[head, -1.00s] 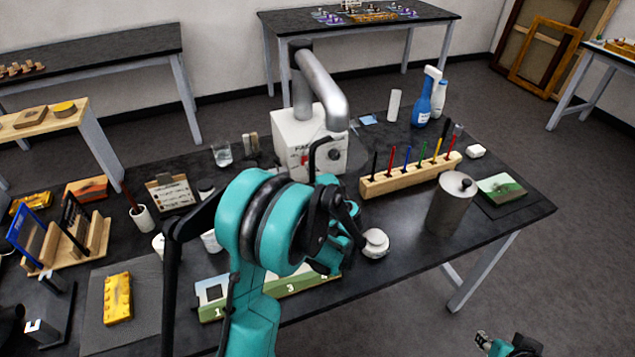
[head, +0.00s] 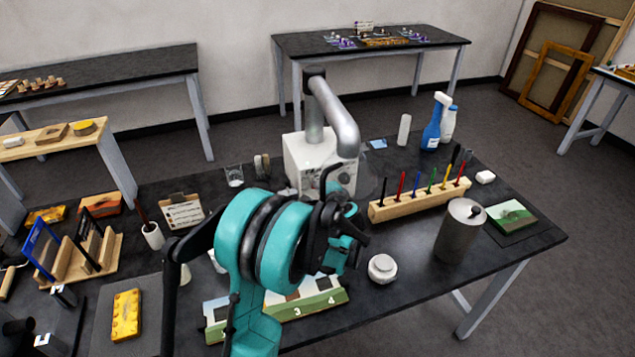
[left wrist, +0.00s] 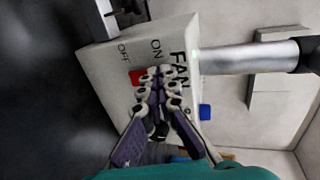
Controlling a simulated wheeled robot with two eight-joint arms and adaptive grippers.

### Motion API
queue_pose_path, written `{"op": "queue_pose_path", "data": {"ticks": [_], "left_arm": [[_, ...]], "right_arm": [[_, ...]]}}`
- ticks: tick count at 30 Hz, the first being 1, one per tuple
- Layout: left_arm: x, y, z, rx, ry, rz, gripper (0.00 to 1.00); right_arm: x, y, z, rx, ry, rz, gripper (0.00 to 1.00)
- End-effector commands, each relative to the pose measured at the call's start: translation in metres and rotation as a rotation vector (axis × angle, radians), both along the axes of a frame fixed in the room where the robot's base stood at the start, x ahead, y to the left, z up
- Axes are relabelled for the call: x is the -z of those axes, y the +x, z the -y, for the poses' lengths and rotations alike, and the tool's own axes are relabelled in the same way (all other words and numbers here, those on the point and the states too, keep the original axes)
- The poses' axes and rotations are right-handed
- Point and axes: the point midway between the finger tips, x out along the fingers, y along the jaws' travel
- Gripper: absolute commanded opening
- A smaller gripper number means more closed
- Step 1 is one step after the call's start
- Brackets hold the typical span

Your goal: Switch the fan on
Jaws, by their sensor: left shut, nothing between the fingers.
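The fan unit is a white box (head: 304,152) with a thick grey pipe (head: 339,121) rising from it and bending over. In the left wrist view, the box (left wrist: 108,62) shows its FAN label, ON and OFF marks and a red switch (left wrist: 136,77). My left gripper (head: 338,180) is in front of the box in the head view. In the left wrist view, the left gripper (left wrist: 160,72) is shut and empty, its fingertips beside the red switch and partly covering it. Whether they touch it, and which way the switch is tipped, I cannot tell.
A wooden rack of coloured tools (head: 418,201), a grey metal canister (head: 459,232) and a white round jar (head: 382,268) stand to the right on the dark table. A glass (head: 234,176) stands left of the box. Numbered picture panels (head: 308,298) lie in front.

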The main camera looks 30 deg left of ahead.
Motion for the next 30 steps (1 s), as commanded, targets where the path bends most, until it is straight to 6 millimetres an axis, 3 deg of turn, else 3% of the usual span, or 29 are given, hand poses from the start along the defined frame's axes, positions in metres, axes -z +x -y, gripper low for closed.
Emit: {"op": "queue_pose_path", "data": {"ticks": [8,21,30], "left_arm": [[-0.002,-0.007,0.01,0.002,0.0,0.001,0.0],[-0.027,-0.061,0.073,0.003,0.001,0.001,0.0],[-0.033,-0.075,0.088,0.001,0.0,0.0,0.0]], "right_arm": [[0.001,0.0,0.0,0.0,0.0,0.0,0.32],[0.001,0.0,0.0,0.0,0.0,0.0,0.32],[0.001,0.0,0.0,0.0,0.0,0.0,0.32]]}}
